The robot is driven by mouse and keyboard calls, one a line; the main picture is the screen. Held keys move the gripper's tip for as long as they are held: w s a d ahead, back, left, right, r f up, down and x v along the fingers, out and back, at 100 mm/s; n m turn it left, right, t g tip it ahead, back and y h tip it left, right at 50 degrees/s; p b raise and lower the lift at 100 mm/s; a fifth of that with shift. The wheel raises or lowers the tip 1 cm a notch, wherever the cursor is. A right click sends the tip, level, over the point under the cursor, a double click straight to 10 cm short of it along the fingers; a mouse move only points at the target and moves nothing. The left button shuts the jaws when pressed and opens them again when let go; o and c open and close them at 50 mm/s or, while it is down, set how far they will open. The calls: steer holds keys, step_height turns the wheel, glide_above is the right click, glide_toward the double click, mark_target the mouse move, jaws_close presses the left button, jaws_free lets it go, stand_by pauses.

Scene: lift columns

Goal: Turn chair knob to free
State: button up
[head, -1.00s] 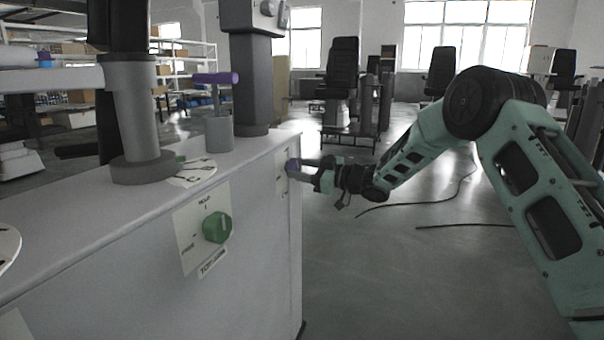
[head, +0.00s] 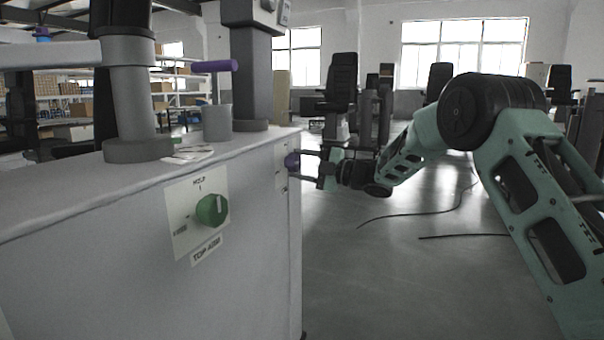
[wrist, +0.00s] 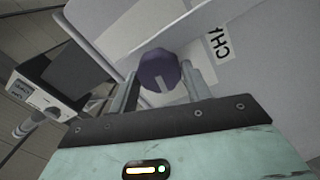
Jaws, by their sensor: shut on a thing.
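The chair knob is a dark purple knob (head: 291,160) on the far end of the grey cabinet's front face. In the wrist view the knob (wrist: 158,68) sits between two fingers, with a pale pointer mark on its face. My gripper (head: 304,163) is shut on the knob, one finger on each side. The setting marks around the knob are too small or hidden to read.
A green knob (head: 211,210) with a "TOP ARM" label sits nearer on the same cabinet face (head: 130,260). A purple-topped handle (head: 214,66) and columns stand on top. Open floor (head: 400,280) with dark cables lies right of the cabinet.

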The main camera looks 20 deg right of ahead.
steer(key=shift+f+n+b, duration=0.15)
steer(key=shift+n+b, duration=0.6)
steer(key=shift+n, duration=0.45)
steer(key=o, duration=1)
steer(key=p+v, duration=0.4)
steer(key=v, duration=1.3)
steer(key=shift+d, duration=0.3)
